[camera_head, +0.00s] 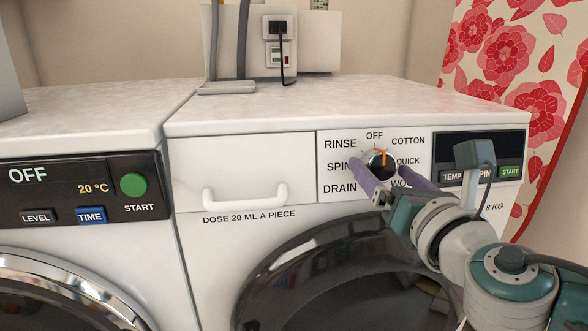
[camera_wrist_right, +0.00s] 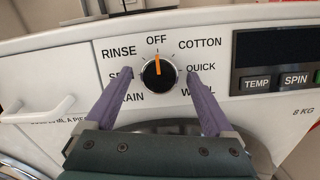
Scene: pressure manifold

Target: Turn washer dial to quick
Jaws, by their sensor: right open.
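The washer dial (camera_head: 381,163) is a round black knob with a silver rim and an orange pointer, on the white front of the right-hand machine. It also shows in the right wrist view (camera_wrist_right: 158,75), where the pointer aims up at OFF. The QUICK label (camera_wrist_right: 201,67) is to the dial's right, below COTTON. My right gripper (camera_head: 383,170) is open, with purple fingers on either side of the dial. In the right wrist view the fingers (camera_wrist_right: 158,76) stand apart from the knob, with gaps on both sides. They partly cover SPIN, DRAIN and WOOL. My left gripper is not in view.
A dark display panel (camera_head: 480,145) with TEMP, SPIN and START buttons is right of the dial. A drawer with a white handle (camera_head: 245,197) is to its left. The dark round door (camera_head: 340,270) bulges below. Another washer (camera_head: 85,115) stands at the left.

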